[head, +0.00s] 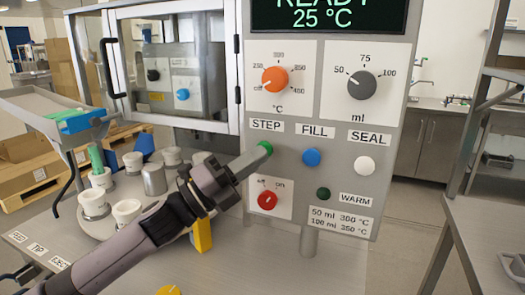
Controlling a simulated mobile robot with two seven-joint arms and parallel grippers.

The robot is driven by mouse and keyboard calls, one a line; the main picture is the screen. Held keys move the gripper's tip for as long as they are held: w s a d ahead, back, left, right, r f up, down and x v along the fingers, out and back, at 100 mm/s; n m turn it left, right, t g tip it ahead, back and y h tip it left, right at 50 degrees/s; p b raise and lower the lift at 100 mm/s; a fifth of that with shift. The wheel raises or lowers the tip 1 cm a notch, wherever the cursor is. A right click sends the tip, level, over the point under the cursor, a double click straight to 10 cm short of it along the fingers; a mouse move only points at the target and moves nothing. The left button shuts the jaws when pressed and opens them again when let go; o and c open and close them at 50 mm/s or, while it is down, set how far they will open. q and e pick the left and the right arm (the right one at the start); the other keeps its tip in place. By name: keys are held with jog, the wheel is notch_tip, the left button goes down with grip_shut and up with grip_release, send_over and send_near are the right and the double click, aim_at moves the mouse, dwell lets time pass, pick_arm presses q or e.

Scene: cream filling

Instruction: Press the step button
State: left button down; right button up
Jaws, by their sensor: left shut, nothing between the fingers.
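The green STEP button (266,147) sits on the grey machine panel (330,225), just under its STEP label (265,126). My left gripper (256,156) is shut and empty. Its fingertips are at the green button and cover the lower left part of it; I cannot tell whether they touch or how far the button is pushed in. My right gripper is not in view.
On the panel are a blue FILL button (311,157), a white SEAL button (364,165), a red knob (267,200), an orange dial (274,80) and a grey dial (362,85). White cups (126,211) stand around a carousel left of my arm.

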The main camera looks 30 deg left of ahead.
pick_arm(q)
jog(key=shift+w, duration=0.25)
jog(key=shift+s, duration=0.15)
dwell(0.3)
jog(key=shift+s, duration=0.9)
jog(key=shift+s+d+b, duration=0.2)
jog(key=shift+s+b, duration=0.45)
jog(key=shift+s, duration=1.75)
